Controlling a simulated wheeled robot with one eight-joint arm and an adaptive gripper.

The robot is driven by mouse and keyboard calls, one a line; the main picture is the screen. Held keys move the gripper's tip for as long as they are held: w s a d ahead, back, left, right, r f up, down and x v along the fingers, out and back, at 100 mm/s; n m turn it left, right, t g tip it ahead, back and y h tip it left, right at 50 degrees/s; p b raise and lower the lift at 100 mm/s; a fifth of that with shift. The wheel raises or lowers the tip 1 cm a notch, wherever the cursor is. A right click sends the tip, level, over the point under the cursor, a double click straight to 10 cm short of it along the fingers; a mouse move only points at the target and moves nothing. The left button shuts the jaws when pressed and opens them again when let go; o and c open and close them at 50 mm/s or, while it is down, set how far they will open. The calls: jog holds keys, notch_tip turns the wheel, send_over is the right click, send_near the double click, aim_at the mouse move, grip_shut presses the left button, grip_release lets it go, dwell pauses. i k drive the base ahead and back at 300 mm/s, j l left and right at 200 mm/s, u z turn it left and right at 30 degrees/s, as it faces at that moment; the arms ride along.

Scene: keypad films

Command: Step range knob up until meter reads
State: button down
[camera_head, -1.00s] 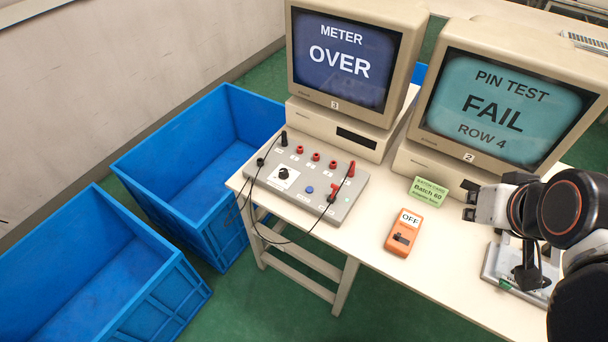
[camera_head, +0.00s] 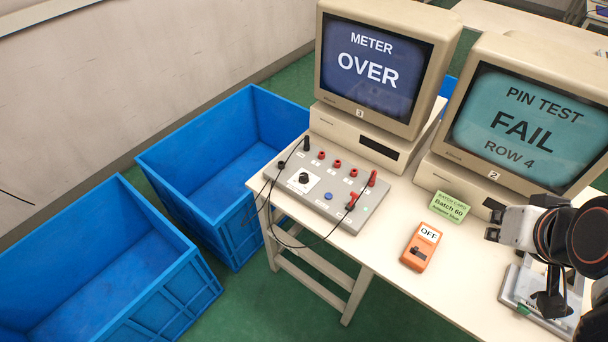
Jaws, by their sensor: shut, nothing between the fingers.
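The grey meter box (camera_head: 318,209) lies on the table's left end. Its black range knob (camera_head: 304,178) sits on a white square plate near the box's left side. Red sockets line its back edge, and black and red leads are plugged in. The meter monitor (camera_head: 368,67) behind it reads "METER OVER". My gripper (camera_head: 492,234) is at the right, above the table, well apart from the knob. It is shut and empty, and partly hidden by its own arm.
A second monitor (camera_head: 527,122) reads "PIN TEST FAIL ROW 4". An orange switch box (camera_head: 414,257) reads "OFF", with a green batch card (camera_head: 449,206) behind it. A grey fixture (camera_head: 522,294) lies under my arm. Blue crates (camera_head: 178,313) stand on the floor at left.

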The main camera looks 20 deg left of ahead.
aim_at(303, 179)
jog(key=i+j+u, duration=0.1)
jog(key=u, duration=0.3)
jog(key=i+u, duration=0.2)
jog(key=u, duration=0.25)
jog(key=i+u, duration=0.2)
jog(key=u, duration=0.2)
